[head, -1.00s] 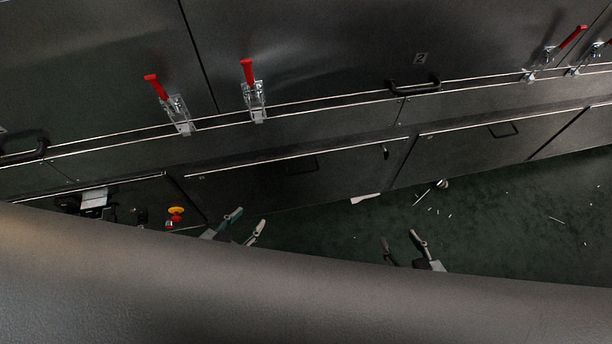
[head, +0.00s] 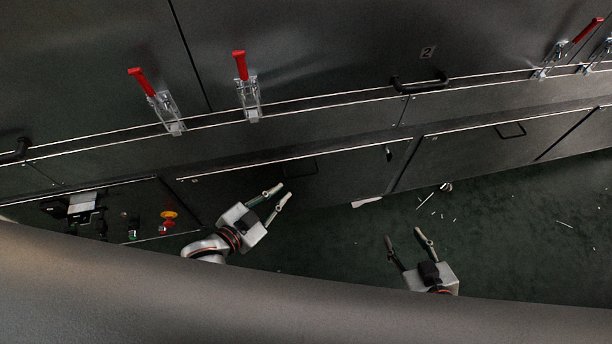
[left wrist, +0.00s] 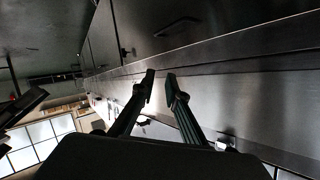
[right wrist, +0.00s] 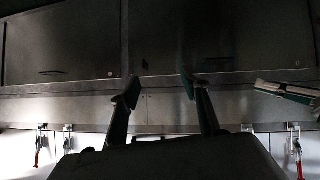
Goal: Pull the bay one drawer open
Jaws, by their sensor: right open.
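Two low drawer fronts run along the dark dryer wall in the head view. The left drawer front (head: 345,170) has a dark bar handle (head: 300,168); the right one (head: 470,150) has another handle (head: 511,130). No bay-one label is readable; a "2" plate (head: 428,52) is on the panel above. My left gripper (head: 280,194) is open and empty, just below the left drawer's handle in the picture, apparently apart from it. In the left wrist view, a handle (left wrist: 178,26) shows beyond its fingers (left wrist: 160,78). My right gripper (head: 403,235) is open and empty over the floor.
Red-handled toggle clamps (head: 248,88) stand along the ledge above the drawers. A control panel with a red and yellow button (head: 168,220) is at lower left. Small white scraps (head: 440,213) lie on the green floor. A large grey surface hides the bottom of the head view.

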